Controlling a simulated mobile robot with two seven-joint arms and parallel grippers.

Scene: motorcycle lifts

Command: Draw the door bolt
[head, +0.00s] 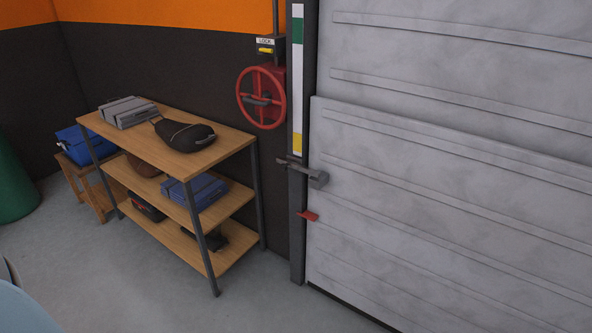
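A grey metal door bolt (318,179) sits at the left edge of the large pale sectional door (430,190). Its thin bar (290,162) reaches left across the dark door post (297,220). I cannot tell whether its end sits inside a keeper. A small red tab (308,215) sticks out below the bolt at the post. Neither of my grippers is in view.
A red handwheel (261,98) hangs on the wall left of the post, below a box labelled LOCK (265,45) with a yellow part. The floor (260,305) before the door is clear.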

